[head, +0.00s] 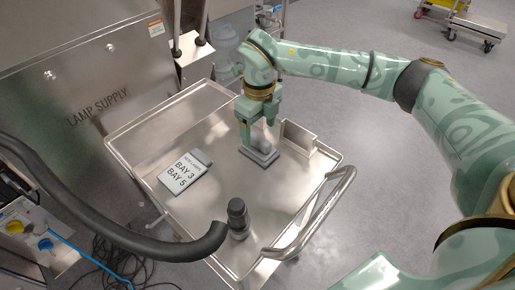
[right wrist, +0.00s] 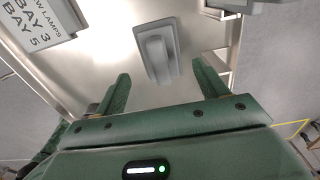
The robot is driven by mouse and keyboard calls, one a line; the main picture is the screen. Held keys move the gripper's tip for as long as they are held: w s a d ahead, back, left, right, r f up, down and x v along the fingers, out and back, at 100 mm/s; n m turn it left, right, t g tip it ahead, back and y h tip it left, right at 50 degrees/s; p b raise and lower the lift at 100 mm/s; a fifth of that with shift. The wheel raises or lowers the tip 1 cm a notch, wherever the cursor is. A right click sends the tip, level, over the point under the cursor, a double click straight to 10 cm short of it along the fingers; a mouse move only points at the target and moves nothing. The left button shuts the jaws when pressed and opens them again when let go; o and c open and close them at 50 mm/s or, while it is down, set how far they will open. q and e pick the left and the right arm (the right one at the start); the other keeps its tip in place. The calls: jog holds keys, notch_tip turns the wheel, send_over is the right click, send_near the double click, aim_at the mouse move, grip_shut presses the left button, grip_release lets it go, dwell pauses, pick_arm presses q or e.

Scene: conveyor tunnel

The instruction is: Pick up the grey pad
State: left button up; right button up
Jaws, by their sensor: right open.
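The grey pad (head: 262,156) lies on the steel cart top, toward its far right part. In the right wrist view the pad (right wrist: 174,72) is a flat grey plate with a raised rounded grip on it. My right gripper (head: 259,131) is above the pad in the head view and partly hides it. In the right wrist view its two fingers (right wrist: 161,80) are spread apart, with the pad ahead between their tips and nothing held. My left gripper is not in view.
A sign reading BAY 3, BAY 5 (head: 185,172) lies left of the pad. A small metal holder (head: 299,137) stands right of it. A black cylinder (head: 238,217) stands near the handle (head: 318,212), beside a thick black hose (head: 110,225). The lamp supply machine (head: 95,85) borders the left.

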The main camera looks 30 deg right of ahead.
aim_at(260, 138)
notch_tip(260, 138, down, 6)
jog(key=shift+r+b, duration=0.2)
jog(key=shift+b, duration=1.05)
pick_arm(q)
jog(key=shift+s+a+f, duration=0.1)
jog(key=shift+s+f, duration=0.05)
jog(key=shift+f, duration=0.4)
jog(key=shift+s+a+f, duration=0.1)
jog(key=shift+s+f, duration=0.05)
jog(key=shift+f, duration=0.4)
pick_arm(e)
jog(key=shift+s+r, duration=0.1)
jog(key=shift+r, duration=0.1)
jog(key=c, duration=1.1)
